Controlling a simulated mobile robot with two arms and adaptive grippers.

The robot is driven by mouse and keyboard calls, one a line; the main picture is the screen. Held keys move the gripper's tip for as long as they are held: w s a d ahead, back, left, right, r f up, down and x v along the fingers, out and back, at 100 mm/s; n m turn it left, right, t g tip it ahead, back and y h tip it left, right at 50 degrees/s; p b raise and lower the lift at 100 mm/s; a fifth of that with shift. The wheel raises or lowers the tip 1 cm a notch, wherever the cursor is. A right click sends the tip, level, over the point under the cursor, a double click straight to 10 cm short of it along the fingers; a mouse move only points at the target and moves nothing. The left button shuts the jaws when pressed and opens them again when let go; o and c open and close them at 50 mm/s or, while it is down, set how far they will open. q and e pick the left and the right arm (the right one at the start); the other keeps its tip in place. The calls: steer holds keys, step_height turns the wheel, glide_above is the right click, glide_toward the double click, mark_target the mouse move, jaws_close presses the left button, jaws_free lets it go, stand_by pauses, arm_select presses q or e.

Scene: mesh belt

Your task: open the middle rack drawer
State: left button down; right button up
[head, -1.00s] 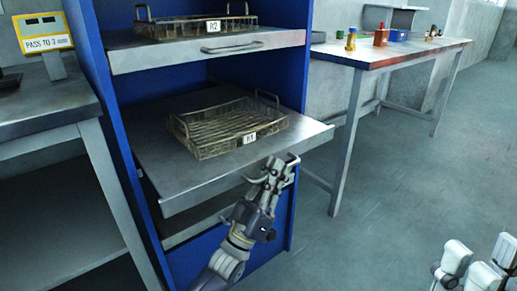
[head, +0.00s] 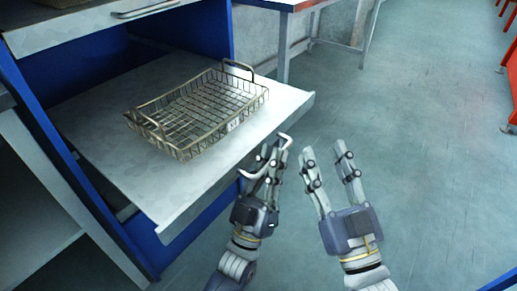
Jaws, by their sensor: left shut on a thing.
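The middle rack drawer (head: 150,188) is a grey metal shelf standing well out from the blue rack. A wire basket (head: 197,112) with a small, blurred label sits on it. The drawer's bar handle (head: 285,139) is on the front edge, with parts of it showing on either side of my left gripper's fingers. My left gripper (head: 270,158) is shut on this handle. My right gripper (head: 327,162) is open and empty, with its fingers apart, to the right of the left gripper and clear of the drawer.
The upper drawer (head: 85,25) with its own handle is above, at the top left. A grey bench (head: 30,165) stands close on the left. A worktable (head: 285,5) is at the back. The floor (head: 425,150) to the right is open, with red-orange furniture (head: 512,80) at the far right edge.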

arm_select(q)
steer(key=shift+s+d+f, duration=0.1)
steer(key=shift+s+d, duration=0.15)
steer(key=shift+d, duration=0.05)
steer(key=c, duration=1.7)
jaws_free()
steer(key=v, duration=1.2)
